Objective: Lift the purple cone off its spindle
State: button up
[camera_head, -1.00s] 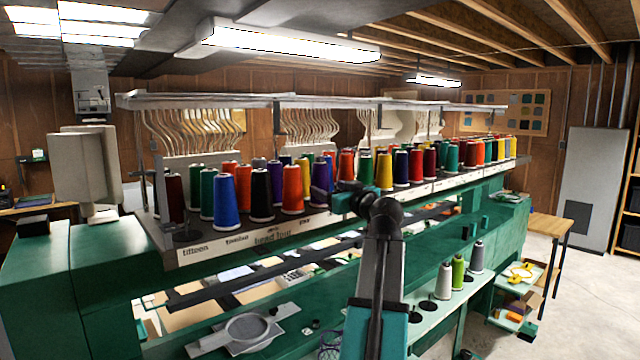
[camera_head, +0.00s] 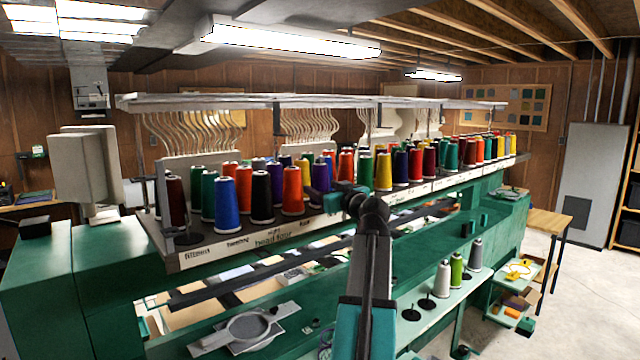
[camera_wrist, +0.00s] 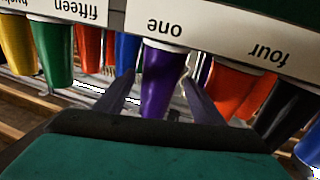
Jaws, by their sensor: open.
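The purple cone (camera_wrist: 163,80) stands in the front row of the thread rack, above the label "one" in the wrist view, which shows the rack upside down. In the head view it (camera_head: 320,176) is partly hidden by my gripper (camera_head: 334,192). In the wrist view my gripper (camera_wrist: 159,77) is open, with one finger on each side of the purple cone. A small gap seems to show beside the cone; I cannot tell whether either finger touches it. The spindle is hidden inside the cone.
Orange (camera_head: 292,190) and black (camera_head: 262,196) cones stand left of the purple cone, and several others fill the rack. A pale overhead rail (camera_head: 200,101) with thread guides runs above. Grey and green cones (camera_head: 456,270) stand on the lower shelf.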

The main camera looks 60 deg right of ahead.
aim_at(321, 159)
jog(key=shift+x, duration=0.85)
jog(key=c, duration=1.2)
jog(key=shift+r, duration=0.1)
jog(key=shift+c, duration=0.2)
jog(key=shift+r+b, duration=1.55)
jog(key=shift+r, duration=3.4)
